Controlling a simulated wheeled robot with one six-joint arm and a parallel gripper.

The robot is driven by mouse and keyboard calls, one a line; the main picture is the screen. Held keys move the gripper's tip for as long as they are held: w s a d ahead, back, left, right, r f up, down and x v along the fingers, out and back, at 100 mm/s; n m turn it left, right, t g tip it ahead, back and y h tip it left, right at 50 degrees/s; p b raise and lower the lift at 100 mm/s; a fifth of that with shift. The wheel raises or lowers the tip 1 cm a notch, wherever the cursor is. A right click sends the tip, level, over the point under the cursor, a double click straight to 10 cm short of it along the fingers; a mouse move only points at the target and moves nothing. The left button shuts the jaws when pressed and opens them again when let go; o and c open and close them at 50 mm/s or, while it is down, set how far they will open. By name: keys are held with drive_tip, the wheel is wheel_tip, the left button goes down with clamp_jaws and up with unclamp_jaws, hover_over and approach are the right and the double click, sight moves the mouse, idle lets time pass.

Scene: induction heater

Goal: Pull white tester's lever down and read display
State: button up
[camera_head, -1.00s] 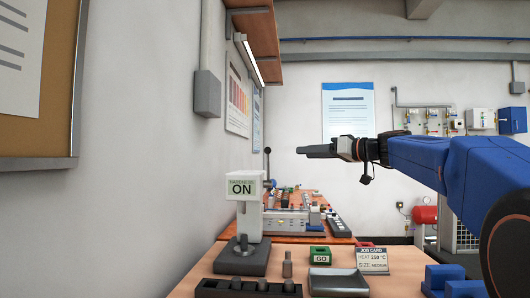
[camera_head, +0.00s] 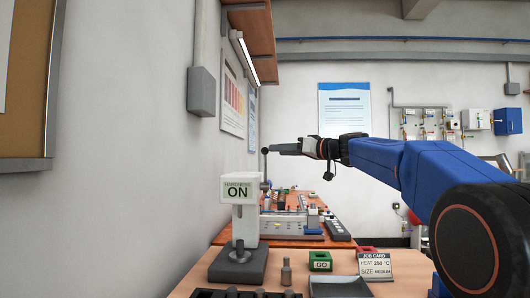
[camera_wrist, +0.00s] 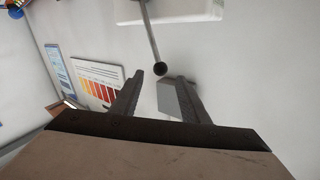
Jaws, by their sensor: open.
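The white tester (camera_head: 246,222) stands upright on a dark base at the near left of the bench. Its display (camera_head: 238,190) reads "HARDNESS ON". Its lever (camera_head: 264,163) stands up at the right side, with a dark ball (camera_head: 265,150) on top. My gripper (camera_head: 270,150) is open and empty, its tips close to the ball in the picture.
A green GO box (camera_head: 320,262), a job card (camera_head: 375,265) reading 250 °C, a grey tray (camera_head: 340,287) and a small grey cylinder (camera_head: 286,273) are on the near bench. A second bench with equipment (camera_head: 292,225) lies behind. The wall is close at left.

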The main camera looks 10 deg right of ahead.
sight(265, 149)
drive_tip(key=x, duration=0.7)
drive_tip(key=shift+w+a, duration=0.3)
drive_tip(key=shift+c, duration=0.2)
clamp_jaws()
